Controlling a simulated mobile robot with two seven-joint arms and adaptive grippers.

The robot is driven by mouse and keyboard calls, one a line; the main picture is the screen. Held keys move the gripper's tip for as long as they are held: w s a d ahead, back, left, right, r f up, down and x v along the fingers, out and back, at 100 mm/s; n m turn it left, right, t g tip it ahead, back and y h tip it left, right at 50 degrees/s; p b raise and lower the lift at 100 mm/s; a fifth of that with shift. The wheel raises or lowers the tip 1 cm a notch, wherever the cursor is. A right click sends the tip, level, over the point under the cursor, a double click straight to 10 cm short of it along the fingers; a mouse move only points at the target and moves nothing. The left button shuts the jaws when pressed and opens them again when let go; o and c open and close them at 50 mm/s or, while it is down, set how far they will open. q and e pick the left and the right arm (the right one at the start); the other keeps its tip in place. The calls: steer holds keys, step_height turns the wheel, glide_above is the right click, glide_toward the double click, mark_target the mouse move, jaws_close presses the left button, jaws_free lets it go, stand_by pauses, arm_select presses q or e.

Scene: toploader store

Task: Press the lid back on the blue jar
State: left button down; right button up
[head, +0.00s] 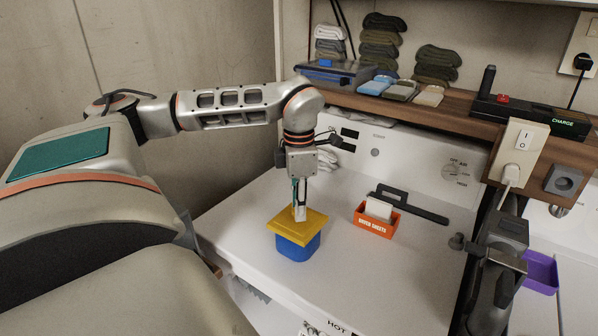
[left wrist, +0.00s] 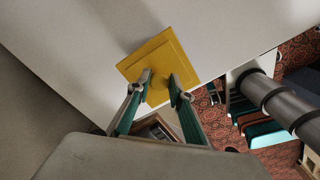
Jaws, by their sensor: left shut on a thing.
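The blue jar (head: 293,248) stands upright on the white machine top. The square yellow lid (head: 283,223) is over its mouth; it also shows from above in the left wrist view (left wrist: 150,58), where it hides the jar. I cannot tell whether a gap is left between lid and jar. My left gripper (head: 300,214) points down at the middle of the lid and is shut on it. Its two fingers (left wrist: 160,84) stand on either side of the lid's centre in the left wrist view; the gripped part is mostly hidden.
An orange box (head: 376,222) of sheets and a dark brush-like tool (head: 410,207) lie right of the jar. Behind rises the control panel (head: 425,160), with a loaded wooden shelf (head: 450,108) above. A purple bin (head: 541,272) is at the right. White top around the jar is clear.

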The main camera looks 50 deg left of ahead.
arm_select(q)
steer(key=shift+f, duration=0.55)
stand_by(0.8)
steer(key=c, duration=1.7)
jaws_free()
steer(key=shift+o, duration=0.3)
steer(key=o, duration=0.4)
steer(key=shift+r+p, duration=0.55)
steer(key=shift+r, duration=2.95)
